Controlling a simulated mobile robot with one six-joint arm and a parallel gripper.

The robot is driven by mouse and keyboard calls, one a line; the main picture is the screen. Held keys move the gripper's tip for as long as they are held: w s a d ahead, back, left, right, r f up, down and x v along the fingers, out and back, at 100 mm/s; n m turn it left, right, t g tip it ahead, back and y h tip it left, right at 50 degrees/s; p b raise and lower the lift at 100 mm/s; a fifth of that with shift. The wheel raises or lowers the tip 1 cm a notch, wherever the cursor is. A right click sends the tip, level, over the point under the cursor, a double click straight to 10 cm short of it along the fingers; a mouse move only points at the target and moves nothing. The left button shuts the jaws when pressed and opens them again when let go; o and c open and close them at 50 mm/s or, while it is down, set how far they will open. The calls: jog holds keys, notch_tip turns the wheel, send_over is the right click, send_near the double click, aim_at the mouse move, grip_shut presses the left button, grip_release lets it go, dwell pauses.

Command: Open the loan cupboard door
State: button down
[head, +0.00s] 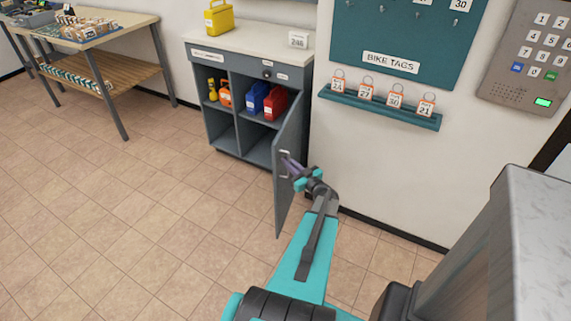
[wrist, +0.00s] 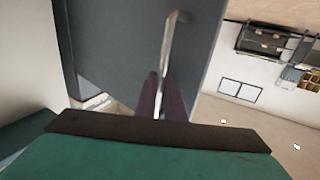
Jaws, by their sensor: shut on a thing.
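The loan cupboard (head: 222,133) is a grey unit with a pale top against the wall, in the middle of the head view. Its door (head: 286,189) stands swung out toward me, hinged on the right side, and the compartments show. My gripper (head: 287,165) is shut on the silver door handle (head: 284,157). In the wrist view the two dark fingers (wrist: 161,100) are around the lower end of the handle (wrist: 171,52), in front of the grey door panel (wrist: 125,40). The exact contact is small in the head view.
Blue (head: 257,97) and red (head: 274,104) items sit inside the cupboard. A yellow container (head: 219,17) and a 246 card (head: 298,40) stand on top. A wooden workbench (head: 98,42) is at left. A tag shelf (head: 380,108) is on the wall at right. The tiled floor (head: 120,220) left of the door is clear.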

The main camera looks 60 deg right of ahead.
jog(key=shift+d+r, duration=0.2)
jog(key=shift+d, duration=0.15)
jog(key=c, duration=2.1)
grip_release()
jog(key=shift+w+a+f, duration=0.1)
jog(key=shift+a+f, duration=0.05)
jog(key=shift+a, duration=0.1)
jog(key=shift+a, duration=0.1)
jog(key=b+v, duration=0.2)
jog(key=v, duration=1.1)
jog(key=shift+s+a, duration=0.15)
jog(key=shift+s, duration=0.25)
jog(key=shift+w, duration=0.1)
